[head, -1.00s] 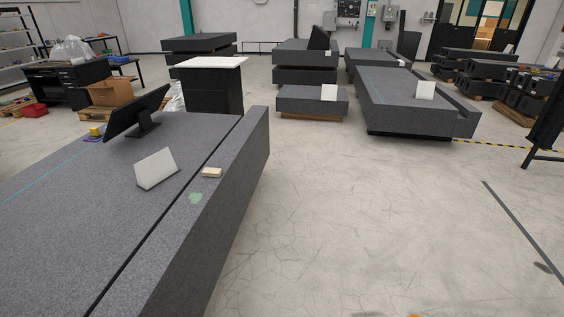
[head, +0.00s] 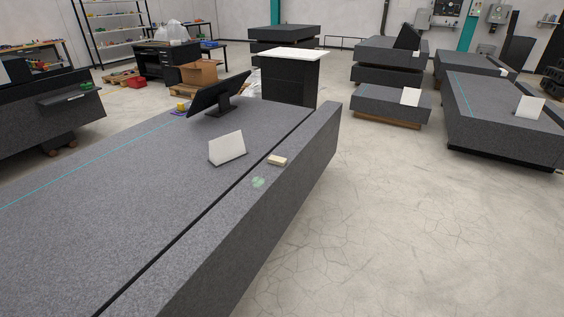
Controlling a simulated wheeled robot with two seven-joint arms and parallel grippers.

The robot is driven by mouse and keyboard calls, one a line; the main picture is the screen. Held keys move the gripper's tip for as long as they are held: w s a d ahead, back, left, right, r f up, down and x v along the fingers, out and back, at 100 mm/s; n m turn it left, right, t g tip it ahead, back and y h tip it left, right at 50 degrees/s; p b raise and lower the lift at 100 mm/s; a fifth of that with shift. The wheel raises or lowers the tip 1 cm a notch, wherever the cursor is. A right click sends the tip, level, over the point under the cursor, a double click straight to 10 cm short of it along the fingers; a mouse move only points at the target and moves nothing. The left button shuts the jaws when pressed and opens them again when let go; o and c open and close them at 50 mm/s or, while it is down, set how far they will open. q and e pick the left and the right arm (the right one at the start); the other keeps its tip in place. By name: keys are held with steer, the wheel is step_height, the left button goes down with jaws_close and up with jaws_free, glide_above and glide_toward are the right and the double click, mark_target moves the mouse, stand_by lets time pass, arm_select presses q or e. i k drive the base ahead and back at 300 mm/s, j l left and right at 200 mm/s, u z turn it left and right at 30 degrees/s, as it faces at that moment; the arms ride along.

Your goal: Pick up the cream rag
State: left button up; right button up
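A small cream folded piece, which looks like the cream rag (head: 277,160), lies on the raised edge strip of the large granite bed (head: 150,205), near its right side. A pale green patch (head: 258,182) is on the same strip just in front of it; I cannot tell what it is. Neither of my grippers is in view.
A white sign card (head: 227,148) and a black monitor (head: 218,95) stand on the bed beyond a dark groove. Open concrete floor (head: 400,220) lies to the right. A low granite block (head: 390,104) and a white-topped cabinet (head: 290,80) stand farther back.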

mark_target(277, 160)
steer(key=i+l+u, duration=0.1)
steer(key=i+l, duration=0.25)
steer(key=i, duration=0.25)
steer(key=i+l, duration=0.35)
steer(key=i, duration=0.25)
steer(key=i+l+u, duration=0.15)
steer(key=i+l, duration=0.2)
steer(key=i, duration=0.25)
